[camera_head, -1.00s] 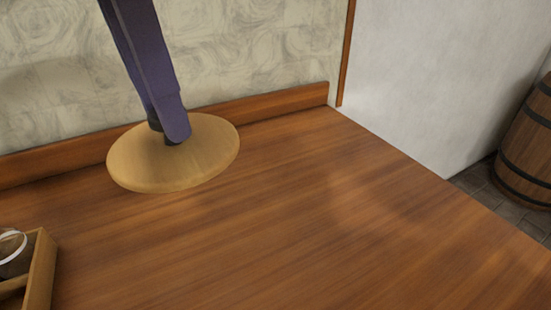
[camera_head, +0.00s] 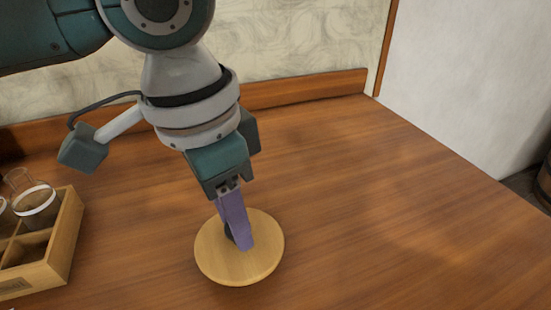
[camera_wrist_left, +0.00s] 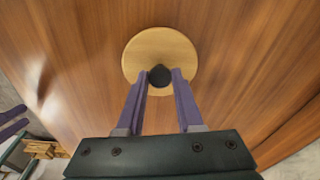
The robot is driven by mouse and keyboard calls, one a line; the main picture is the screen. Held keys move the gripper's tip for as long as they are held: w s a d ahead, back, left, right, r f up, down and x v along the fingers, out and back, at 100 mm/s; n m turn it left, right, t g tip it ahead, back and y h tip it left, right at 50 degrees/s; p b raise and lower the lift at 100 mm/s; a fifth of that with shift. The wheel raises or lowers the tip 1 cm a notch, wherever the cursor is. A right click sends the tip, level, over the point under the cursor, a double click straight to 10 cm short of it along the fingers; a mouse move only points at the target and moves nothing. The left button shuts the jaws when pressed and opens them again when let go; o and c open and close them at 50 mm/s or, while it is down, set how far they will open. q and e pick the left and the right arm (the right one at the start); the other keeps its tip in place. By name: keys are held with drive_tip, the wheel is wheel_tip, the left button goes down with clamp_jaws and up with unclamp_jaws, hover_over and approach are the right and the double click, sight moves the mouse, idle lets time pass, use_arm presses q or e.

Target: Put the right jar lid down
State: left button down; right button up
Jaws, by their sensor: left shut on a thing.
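The jar lid (camera_head: 215,262) is a round, flat, light wooden disc with a dark knob. It is low over the wooden counter, right of the crate; I cannot tell whether it touches the wood. My left gripper (camera_head: 240,240) comes down from above and is shut on the lid's knob. In the left wrist view the lid (camera_wrist_left: 140,52) lies beyond the fingertips, and the black knob (camera_wrist_left: 160,76) sits between the two purple fingers of my left gripper (camera_wrist_left: 159,80).
A wooden crate (camera_head: 66,240) with compartments holding glass jars (camera_head: 38,205) stands at the left. The counter (camera_head: 390,220) is clear to the right of the lid. A wooden ledge (camera_head: 300,88) runs along the back wall. Part of a barrel (camera_head: 545,185) shows at the right edge.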

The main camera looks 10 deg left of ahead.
use_arm(q)
drive_tip(key=shift+f, duration=0.95)
use_arm(e)
drive_tip(key=shift+f, duration=0.25)
use_arm(q)
drive_tip(key=shift+f, duration=0.15)
use_arm(e)
drive_tip(key=shift+d, duration=0.1)
use_arm(q)
drive_tip(key=c, duration=0.6)
unclamp_jaws()
drive_tip(key=shift+o, duration=0.2)
